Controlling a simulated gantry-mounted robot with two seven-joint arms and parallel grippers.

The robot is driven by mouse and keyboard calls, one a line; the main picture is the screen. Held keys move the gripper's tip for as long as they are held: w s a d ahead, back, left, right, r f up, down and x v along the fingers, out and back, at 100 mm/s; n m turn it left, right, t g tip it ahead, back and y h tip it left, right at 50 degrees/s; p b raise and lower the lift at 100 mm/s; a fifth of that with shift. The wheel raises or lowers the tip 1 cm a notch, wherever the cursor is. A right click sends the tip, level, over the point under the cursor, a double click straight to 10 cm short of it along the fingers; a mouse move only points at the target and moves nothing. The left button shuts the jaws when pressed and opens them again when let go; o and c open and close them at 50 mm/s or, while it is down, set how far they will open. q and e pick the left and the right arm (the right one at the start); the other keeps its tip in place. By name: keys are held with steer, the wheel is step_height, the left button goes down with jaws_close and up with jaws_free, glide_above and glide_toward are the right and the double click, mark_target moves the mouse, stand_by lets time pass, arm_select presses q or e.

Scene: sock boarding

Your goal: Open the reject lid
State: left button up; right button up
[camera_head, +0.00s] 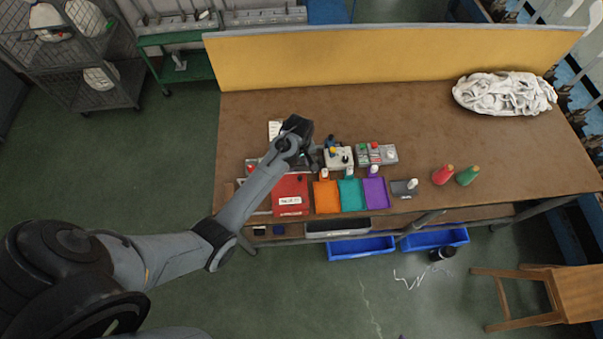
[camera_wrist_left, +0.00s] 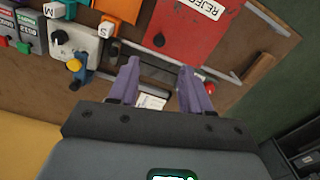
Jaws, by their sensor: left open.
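The red reject lid (camera_head: 291,190) lies flat at the left front of the table, with a white label on it. In the left wrist view the red lid (camera_wrist_left: 190,30) shows at the top, with a black knob (camera_wrist_left: 158,40) near its edge. My left gripper (camera_head: 308,153) is over the table, behind the lid. In the left wrist view its two purple fingers (camera_wrist_left: 160,70) are apart with nothing between them, pointing toward the lid's edge and knob. The knob is not between the fingers. My right gripper is not in view.
Orange (camera_head: 327,197), teal (camera_head: 352,195) and purple (camera_head: 376,193) trays stand right of the lid. Control boxes (camera_head: 338,158) with knobs stand behind them. A white sock pile (camera_head: 505,93) lies far right, before a yellow panel (camera_head: 390,52). The table's middle is clear.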

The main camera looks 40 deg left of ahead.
mark_target(299, 177)
arm_select(q)
step_height(299, 177, down, 10)
steer(key=shift+w, duration=0.1)
stand_by(0.4)
steer(key=shift+c, duration=0.4)
jaws_close()
